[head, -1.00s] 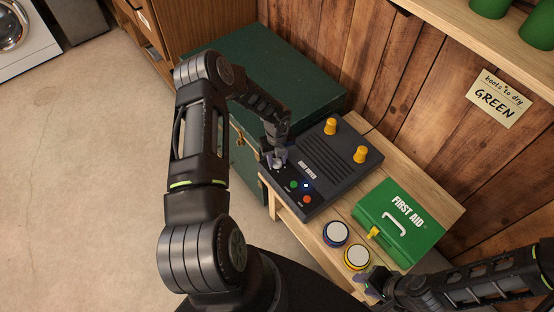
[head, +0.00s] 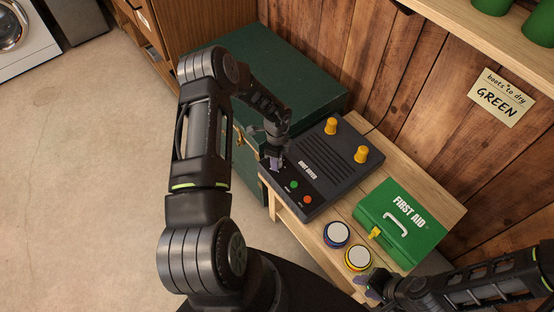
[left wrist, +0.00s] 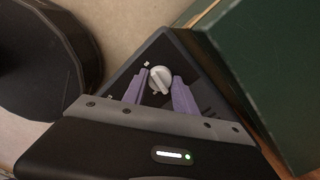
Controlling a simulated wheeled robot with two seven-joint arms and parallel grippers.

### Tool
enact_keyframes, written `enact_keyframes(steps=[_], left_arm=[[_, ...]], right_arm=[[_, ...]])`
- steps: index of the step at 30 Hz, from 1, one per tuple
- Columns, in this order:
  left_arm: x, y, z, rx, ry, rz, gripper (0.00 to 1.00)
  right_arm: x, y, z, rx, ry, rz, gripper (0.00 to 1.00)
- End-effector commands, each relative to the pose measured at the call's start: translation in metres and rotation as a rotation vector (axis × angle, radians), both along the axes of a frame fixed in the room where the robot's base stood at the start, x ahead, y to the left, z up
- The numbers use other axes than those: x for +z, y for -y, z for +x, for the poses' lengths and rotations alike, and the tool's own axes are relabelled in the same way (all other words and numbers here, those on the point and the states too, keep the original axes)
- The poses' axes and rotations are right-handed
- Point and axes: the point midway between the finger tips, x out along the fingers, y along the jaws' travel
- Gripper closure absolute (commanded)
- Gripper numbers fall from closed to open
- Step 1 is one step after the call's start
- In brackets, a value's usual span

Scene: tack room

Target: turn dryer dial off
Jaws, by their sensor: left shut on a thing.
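The boot dryer (head: 338,160) is a dark grey box with vents and two yellow posts on the wooden bench. Its pale dial (left wrist: 160,80) shows in the left wrist view between the two purple fingers of my left gripper (left wrist: 161,76), which is shut on it. In the head view my left gripper (head: 275,160) is at the dryer's near left corner and hides the dial. A green button (head: 294,185) and an orange-red one (head: 306,200) sit beside it. No blue light shows on the panel. My right gripper (head: 370,286) is low at the right; its opening is unclear.
A green first aid box (head: 400,240) and two round-topped tins, blue (head: 336,234) and yellow (head: 358,257), are on the bench (head: 310,233) right of the dryer. A dark green chest (head: 290,75) stands behind my left arm. The floor at left is clear.

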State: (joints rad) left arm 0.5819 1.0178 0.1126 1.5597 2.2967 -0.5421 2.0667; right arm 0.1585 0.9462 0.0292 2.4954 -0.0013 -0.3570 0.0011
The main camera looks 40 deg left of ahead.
Motion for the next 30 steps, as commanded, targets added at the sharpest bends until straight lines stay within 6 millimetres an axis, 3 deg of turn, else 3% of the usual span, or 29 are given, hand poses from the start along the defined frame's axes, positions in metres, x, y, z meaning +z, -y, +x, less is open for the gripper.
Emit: enact_keyframes(steps=[12,26,27,30], left_arm=[[-0.0004,0.0006,0.0,0.196,-0.001,0.0,1.0],[-0.0002,0.0007,0.0,0.213,-0.001,-0.001,1.0],[-0.0002,0.0007,0.0,0.213,-0.001,-0.001,0.64],[-0.0002,0.0006,0.0,0.212,0.0,-0.001,0.56]], right_arm=[[-0.0036,0.0,0.0001,0.0,0.0,0.0,0.64],[-0.0036,0.0,0.0,0.0,0.0,0.0,0.64],[-0.0036,0.0,0.0,0.0,0.0,0.0,0.64],[-0.0036,0.0,0.0,0.0,0.0,0.0,0.64]])
